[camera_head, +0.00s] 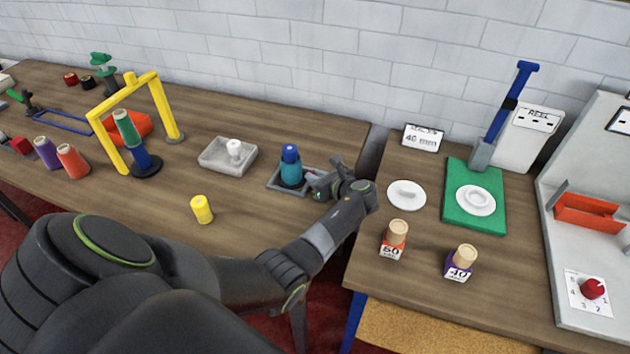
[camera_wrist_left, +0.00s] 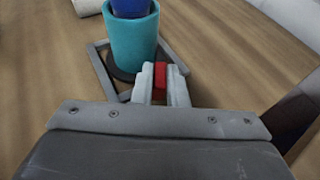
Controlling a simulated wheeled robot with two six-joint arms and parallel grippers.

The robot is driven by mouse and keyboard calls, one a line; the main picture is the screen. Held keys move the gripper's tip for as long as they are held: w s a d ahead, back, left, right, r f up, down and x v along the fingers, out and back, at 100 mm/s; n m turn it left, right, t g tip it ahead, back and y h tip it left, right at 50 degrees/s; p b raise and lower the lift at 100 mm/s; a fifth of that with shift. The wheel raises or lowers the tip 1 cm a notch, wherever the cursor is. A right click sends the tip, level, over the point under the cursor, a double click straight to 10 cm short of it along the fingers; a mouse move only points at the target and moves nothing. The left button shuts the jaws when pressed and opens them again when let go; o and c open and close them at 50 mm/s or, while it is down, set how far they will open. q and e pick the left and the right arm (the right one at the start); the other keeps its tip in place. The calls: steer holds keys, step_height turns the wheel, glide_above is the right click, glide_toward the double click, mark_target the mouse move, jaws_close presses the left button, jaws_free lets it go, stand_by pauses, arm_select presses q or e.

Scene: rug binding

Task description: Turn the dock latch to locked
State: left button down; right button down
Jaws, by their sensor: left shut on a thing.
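The dock is a grey square frame (camera_head: 275,186) on the left table, and it also shows in the wrist view (camera_wrist_left: 101,70). A teal cylinder (camera_head: 291,174) with a blue top (camera_head: 290,153) stands upright on a dark round base inside it. In the wrist view the teal cylinder (camera_wrist_left: 131,42) is just beyond my fingers. My left gripper (camera_head: 322,184) is at the dock's right side. Its fingers (camera_wrist_left: 160,85) are shut on a small red piece (camera_wrist_left: 160,78), which looks like the dock latch. The latch's markings and angle are hidden. My right gripper is not in view.
A grey tray with a white peg (camera_head: 215,163) and a yellow spool (camera_head: 201,210) lie left of the dock. A yellow arch (camera_head: 165,105) stands farther left. A gap separates this table from the right one, which holds a white disc (camera_head: 407,194) and a green mat (camera_head: 457,207).

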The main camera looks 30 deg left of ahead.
arm_select(q)
steer(key=n+g+b, duration=0.1)
steer(key=g+b, duration=0.1)
steer(key=n+g+b, duration=0.3)
steer(key=n+b, duration=0.1)
steer(key=shift+w+d+f+g+y, duration=0.1)
steer(key=shift+w+f+g+y, duration=0.2)
steer(key=shift+w+f+g, duration=0.1)
steer(key=shift+r+n+g+b, duration=0.25)
steer(key=shift+n+g+b, duration=0.6)
steer(key=shift+b, duration=0.35)
steer(key=c, duration=1.4)
jaws_free()
steer(key=shift+c, duration=0.2)
steer(key=shift+r, duration=0.1)
